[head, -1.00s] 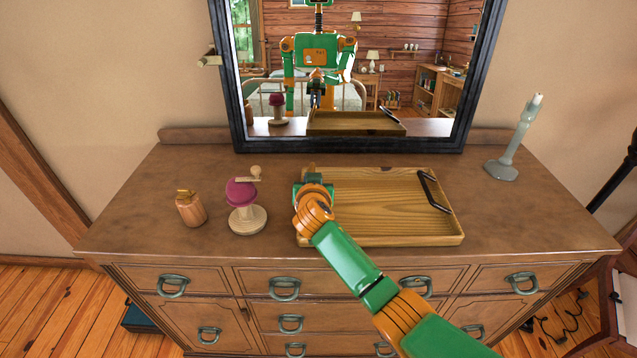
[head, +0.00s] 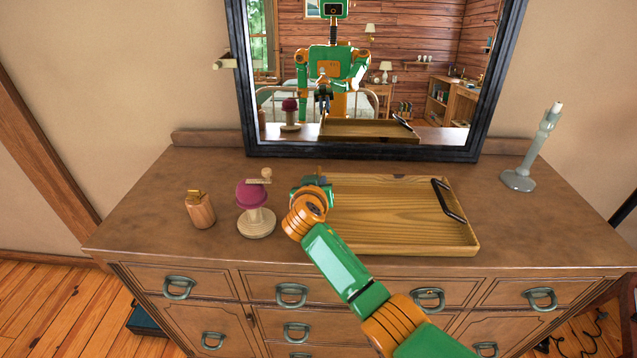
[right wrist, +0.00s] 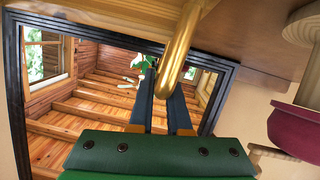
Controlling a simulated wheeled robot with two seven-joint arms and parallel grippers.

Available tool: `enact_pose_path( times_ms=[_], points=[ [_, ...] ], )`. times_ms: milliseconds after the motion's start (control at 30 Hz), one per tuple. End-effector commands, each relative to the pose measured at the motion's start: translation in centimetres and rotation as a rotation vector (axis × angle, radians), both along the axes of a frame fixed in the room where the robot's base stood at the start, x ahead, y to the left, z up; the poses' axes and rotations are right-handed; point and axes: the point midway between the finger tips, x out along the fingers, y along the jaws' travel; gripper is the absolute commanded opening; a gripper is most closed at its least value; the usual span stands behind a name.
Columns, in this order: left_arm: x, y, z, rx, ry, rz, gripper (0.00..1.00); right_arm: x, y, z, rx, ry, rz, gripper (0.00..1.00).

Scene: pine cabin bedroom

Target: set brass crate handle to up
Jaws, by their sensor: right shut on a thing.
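The wooden crate (head: 400,252) lies on the dresser like a shallow tray. Its brass handle (right wrist: 178,50) shows in the right wrist view as a thick golden bar with a rounded bend, standing out from the crate's wooden wall. In the head view my right gripper (head: 312,184) is at the crate's left end and hides this handle. In the right wrist view the right gripper (right wrist: 160,85) has its dark fingers shut on the brass handle, partly behind the bar. The handle's exact angle is hard to tell. My left gripper is not in view.
A black handle (head: 449,200) is on the crate's right end. A magenta pincushion on a wooden stand (head: 254,205) and a copper-coloured lighter (head: 201,211) stand left. A candlestick (head: 530,160) stands right. A black-framed mirror (head: 360,154) is behind. The dresser's front left is clear.

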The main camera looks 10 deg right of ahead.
Motion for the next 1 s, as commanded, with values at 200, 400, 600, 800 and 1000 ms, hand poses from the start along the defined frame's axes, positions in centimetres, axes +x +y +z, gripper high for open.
enact_pose_path(
  times_ms=[200, 400, 600, 800, 1000],
  points=[
    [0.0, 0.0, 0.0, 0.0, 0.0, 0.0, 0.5, 0.0, 0.0, -0.1, 0.002, 0.003, 0.0, 0.46],
    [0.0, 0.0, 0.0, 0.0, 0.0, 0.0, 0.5, 0.0, 0.0, -0.1, 0.002, 0.002, 0.0, 0.46],
    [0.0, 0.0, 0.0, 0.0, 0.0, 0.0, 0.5, -1.1, 0.5, 0.4, 0.002, -0.002, 0.001, 0.46],
    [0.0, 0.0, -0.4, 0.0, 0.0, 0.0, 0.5, -3.8, 1.5, 1.4, 0.004, -0.001, 0.003, 0.46],
    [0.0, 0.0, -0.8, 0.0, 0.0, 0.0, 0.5, -5.8, 2.3, 2.3, 0.002, 0.001, 0.002, 0.46]
  ],
)
